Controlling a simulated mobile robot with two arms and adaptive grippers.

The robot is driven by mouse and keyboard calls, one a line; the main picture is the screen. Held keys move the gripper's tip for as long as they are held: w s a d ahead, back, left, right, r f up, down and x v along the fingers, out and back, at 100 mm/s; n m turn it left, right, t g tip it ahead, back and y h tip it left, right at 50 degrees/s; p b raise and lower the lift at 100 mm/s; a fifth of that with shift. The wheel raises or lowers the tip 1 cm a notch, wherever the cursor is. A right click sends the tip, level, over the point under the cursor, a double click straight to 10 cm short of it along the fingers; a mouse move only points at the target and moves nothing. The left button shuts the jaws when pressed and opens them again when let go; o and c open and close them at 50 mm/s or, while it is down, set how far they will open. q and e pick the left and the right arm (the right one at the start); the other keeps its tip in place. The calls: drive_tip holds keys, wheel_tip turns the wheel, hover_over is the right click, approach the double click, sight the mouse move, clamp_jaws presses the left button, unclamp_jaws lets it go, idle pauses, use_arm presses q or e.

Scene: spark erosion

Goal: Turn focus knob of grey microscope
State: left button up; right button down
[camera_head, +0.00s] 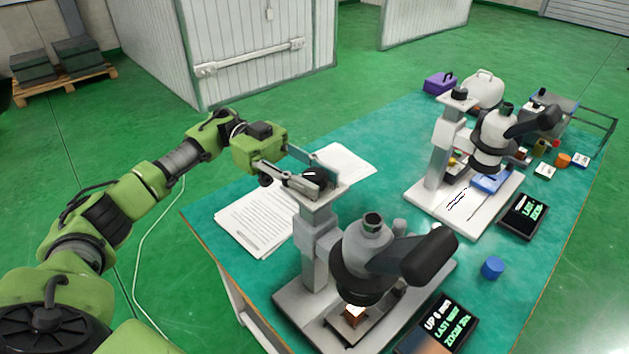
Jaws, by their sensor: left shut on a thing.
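The grey microscope (322,238) stands at the near end of the green table, with a dark eyepiece head and a light grey column. Its focus knob (314,175) is a dark round cap with a white mark, on top of the column. My left gripper (311,179) reaches in from the left and is shut on the knob, one finger on each side. The fingers partly hide the knob's sides. A small orange-brown sample (354,313) sits under the microscope head. My right gripper is not in view.
A white microscope (447,140) stands farther back on the green table (400,120). Papers (250,217) lie left of the grey microscope. A display (445,326), another display (523,214) and a blue cylinder (492,268) are on the right. A purple box (440,84) is at the back.

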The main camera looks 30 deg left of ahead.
sight(315, 173)
use_arm(q)
drive_tip(key=shift+m+g+y+b, duration=0.55)
drive_tip(key=shift+m+g, duration=0.65)
drive_tip(key=shift+g, duration=0.6)
drive_tip(key=o, duration=1.1)
wheel_tip(315, 173, up, 10)
